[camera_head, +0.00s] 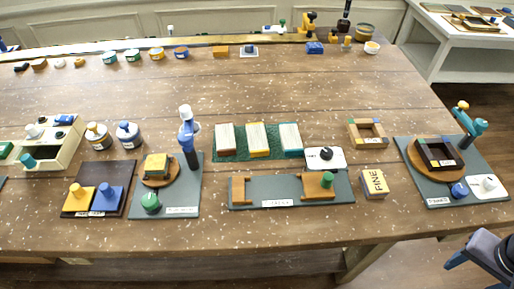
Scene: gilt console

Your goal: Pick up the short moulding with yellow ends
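Three short pale-topped bars lie side by side on a dark green mat (240,156) in the middle of the table. The middle bar (257,138) shows yellow at its near end; its far end is too small to read for certain. The left bar (225,137) has a reddish-brown end and the right bar (290,138) a teal end. All three lie flat and slightly apart. A grey and dark part, likely of my arm, shows at the lower right edge, away from the bars. I make out no gripper fingers there.
A grey board (283,190) with wooden blocks lies in front of the mat. A white plate with a black knob (325,157) stands close to its right. A small wooden frame (368,133) and a FINE block (373,183) lie farther right.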

